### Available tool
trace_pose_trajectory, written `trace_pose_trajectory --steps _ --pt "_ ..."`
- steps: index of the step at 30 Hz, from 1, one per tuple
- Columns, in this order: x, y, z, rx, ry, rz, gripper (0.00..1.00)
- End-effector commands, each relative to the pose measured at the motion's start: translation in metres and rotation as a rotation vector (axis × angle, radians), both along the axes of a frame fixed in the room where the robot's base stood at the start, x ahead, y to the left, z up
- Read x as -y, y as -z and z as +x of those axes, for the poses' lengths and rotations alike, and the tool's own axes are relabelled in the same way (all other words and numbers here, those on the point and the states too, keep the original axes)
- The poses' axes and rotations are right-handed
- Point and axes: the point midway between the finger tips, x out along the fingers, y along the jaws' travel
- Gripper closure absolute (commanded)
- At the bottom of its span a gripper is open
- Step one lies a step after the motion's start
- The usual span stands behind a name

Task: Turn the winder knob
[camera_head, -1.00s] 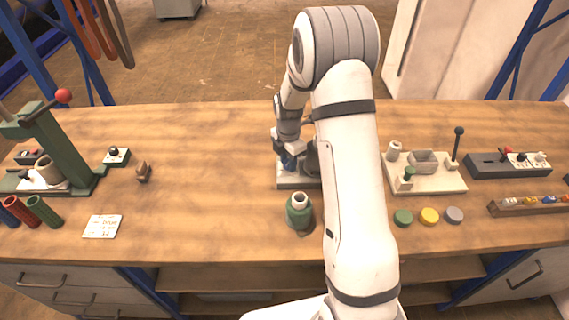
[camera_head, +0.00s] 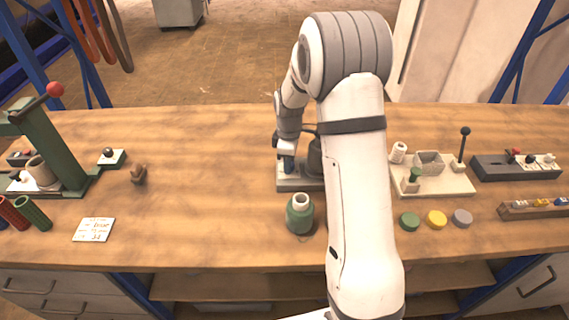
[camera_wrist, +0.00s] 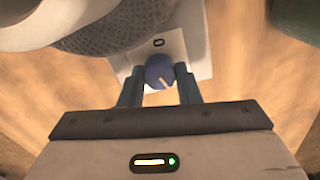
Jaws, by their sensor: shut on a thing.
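The winder knob (camera_wrist: 159,72) is a round blue knob with a pale pointer line. It sits on a white plate (camera_wrist: 192,52) marked with a small dark "0". In the wrist view my gripper (camera_wrist: 160,80) has its two blue-grey fingers on either side of the knob, shut on it. The pointer line slants toward the lower right. In the head view my gripper (camera_head: 287,165) is at the left end of the winder base (camera_head: 290,185), and the arm hides much of the winder. The knob is too small to make out there.
A green bottle-shaped spool (camera_head: 300,215) stands just in front of the winder. A pale fixture (camera_head: 440,182) with a lever stands to the right, with coloured discs (camera_head: 437,219) before it. A green press (camera_head: 50,140) stands at left. The table between is mostly clear.

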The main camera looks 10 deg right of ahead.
Motion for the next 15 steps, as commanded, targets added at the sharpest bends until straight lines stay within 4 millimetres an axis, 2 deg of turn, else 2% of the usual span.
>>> trace_pose_trajectory --steps 1,15 --pt "0.0015 -0.0039 0.005 0.018 0.018 -0.002 0.93" --pt "0.002 -0.0049 0.0051 0.018 0.076 -0.001 0.93"
